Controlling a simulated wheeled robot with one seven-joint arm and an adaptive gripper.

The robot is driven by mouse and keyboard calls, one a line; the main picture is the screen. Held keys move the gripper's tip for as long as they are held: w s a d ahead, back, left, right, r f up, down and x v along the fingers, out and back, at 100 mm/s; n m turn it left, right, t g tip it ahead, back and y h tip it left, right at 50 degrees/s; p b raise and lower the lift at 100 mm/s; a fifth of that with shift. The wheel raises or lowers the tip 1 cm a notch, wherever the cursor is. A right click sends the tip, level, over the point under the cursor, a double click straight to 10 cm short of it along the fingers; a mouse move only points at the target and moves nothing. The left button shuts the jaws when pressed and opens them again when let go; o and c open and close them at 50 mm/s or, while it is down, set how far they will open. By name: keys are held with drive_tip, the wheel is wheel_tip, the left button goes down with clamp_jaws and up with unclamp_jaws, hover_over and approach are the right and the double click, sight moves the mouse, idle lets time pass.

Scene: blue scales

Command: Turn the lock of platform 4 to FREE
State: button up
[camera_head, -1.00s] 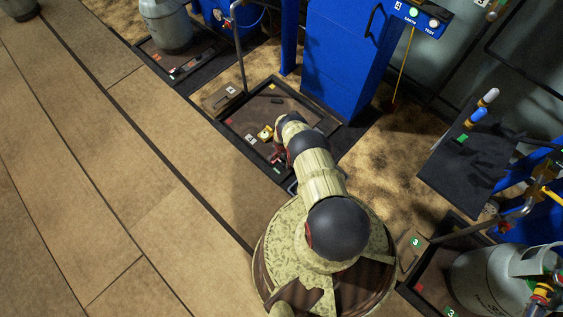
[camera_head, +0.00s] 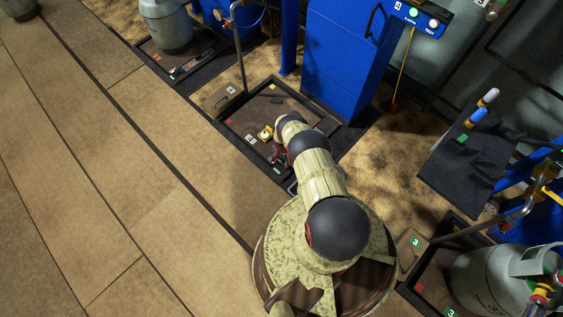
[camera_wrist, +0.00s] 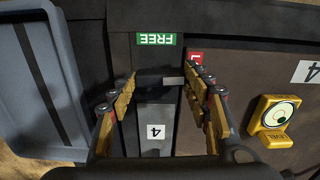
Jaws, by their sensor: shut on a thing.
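Platform 4 (camera_head: 296,108) is a dark framed plate in front of the blue cabinet in the head view. My gripper (camera_head: 277,156) is at its near edge, partly hidden by my arm. In the wrist view my gripper (camera_wrist: 160,80) has its yellow fingers on either side of the dark lock lever (camera_wrist: 157,112) and is shut on it. A grey piece with a white 4 label (camera_wrist: 154,132) lies between the fingers. The green FREE label (camera_wrist: 157,39) is just beyond the fingertips.
A yellow level (camera_wrist: 272,120) sits on the platform right of the fingers. A blue-grey tray-like part (camera_wrist: 40,85) is at the left. In the head view a grey cylinder (camera_head: 490,275) stands on platform 3, and the plank floor (camera_head: 100,170) is clear.

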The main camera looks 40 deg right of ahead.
drive_tip(key=n, duration=0.3)
drive_tip(key=shift+a+n, duration=0.1)
drive_tip(key=shift+n, duration=0.3)
drive_tip(key=n, duration=0.4)
drive_tip(key=shift+s+n, duration=0.1)
drive_tip(key=shift+n, duration=0.2)
drive_tip(key=n, duration=0.4)
drive_tip(key=shift+s+a+n, duration=0.1)
drive_tip(key=shift+s+n, duration=0.05)
drive_tip(key=shift+n, duration=0.15)
drive_tip(key=shift+s+n, duration=0.1)
drive_tip(key=shift+n, duration=2.1)
drive_tip(key=o, duration=1.2)
drive_tip(key=shift+c, duration=0.2)
drive_tip(key=shift+r, duration=0.15)
